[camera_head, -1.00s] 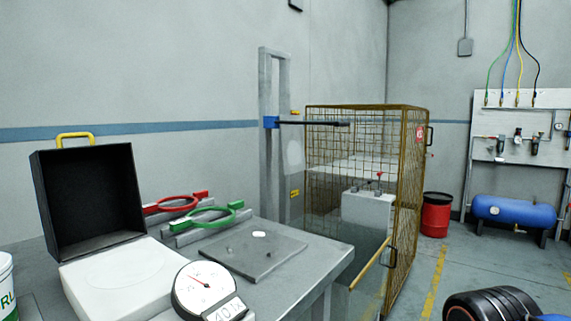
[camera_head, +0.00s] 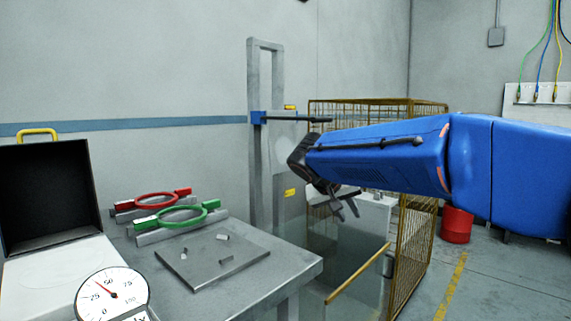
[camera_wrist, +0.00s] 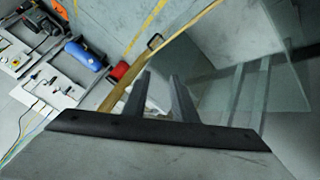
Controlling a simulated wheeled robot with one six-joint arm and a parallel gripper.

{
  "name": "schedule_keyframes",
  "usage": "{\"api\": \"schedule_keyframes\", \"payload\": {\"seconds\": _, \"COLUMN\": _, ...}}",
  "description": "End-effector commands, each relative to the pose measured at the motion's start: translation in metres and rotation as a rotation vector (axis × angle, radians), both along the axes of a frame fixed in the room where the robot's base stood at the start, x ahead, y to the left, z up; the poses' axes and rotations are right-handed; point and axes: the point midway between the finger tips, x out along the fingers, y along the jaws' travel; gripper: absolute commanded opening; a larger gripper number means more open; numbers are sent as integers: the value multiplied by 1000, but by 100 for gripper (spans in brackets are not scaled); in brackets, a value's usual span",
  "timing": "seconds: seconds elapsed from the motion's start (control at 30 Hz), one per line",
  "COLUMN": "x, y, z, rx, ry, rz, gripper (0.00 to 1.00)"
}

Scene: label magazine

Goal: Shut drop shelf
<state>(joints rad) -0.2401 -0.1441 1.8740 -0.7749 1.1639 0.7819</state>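I cannot tell for certain which part is the drop shelf. A see-through panel with a yellow-brown edge bar (camera_head: 358,272) slants out low at the front of the wire cage (camera_head: 416,250). The bar also crosses the wrist view (camera_wrist: 187,32), with a dark handle (camera_wrist: 154,42) beside it. My gripper (camera_head: 345,207) hangs in front of the cage, above the panel, pointing down. In the wrist view its two fingers (camera_wrist: 160,92) are apart with nothing held between them. My arm hides part of the cage and the white box (camera_head: 375,208) inside.
A red drum (camera_head: 456,225) stands right of the cage.

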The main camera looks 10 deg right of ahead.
Motion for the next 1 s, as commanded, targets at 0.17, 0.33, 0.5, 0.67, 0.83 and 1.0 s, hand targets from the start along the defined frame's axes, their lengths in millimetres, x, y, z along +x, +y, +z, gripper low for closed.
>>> {"api": "schedule_keyframes", "payload": {"seconds": 0.17, "x": 77, "y": 22, "z": 27, "rx": -88, "ry": -111, "rz": -58, "gripper": 25}}
{"api": "schedule_keyframes", "payload": {"seconds": 0.33, "x": 145, "y": 52, "z": 50, "rx": -160, "ry": -243, "rz": -106, "gripper": 25}}
{"api": "schedule_keyframes", "payload": {"seconds": 0.5, "x": 208, "y": 90, "z": 69, "rx": -220, "ry": -395, "rz": -141, "gripper": 25}}
{"api": "schedule_keyframes", "payload": {"seconds": 0.67, "x": 261, "y": 135, "z": 81, "rx": -262, "ry": -555, "rz": -163, "gripper": 25}}
{"api": "schedule_keyframes", "payload": {"seconds": 0.83, "x": 303, "y": 182, "z": 90, "rx": -291, "ry": -716, "rz": -173, "gripper": 25}}
{"api": "schedule_keyframes", "payload": {"seconds": 1.0, "x": 328, "y": 200, "z": 83, "rx": -310, "ry": -811, "rz": -197, "gripper": 25}}
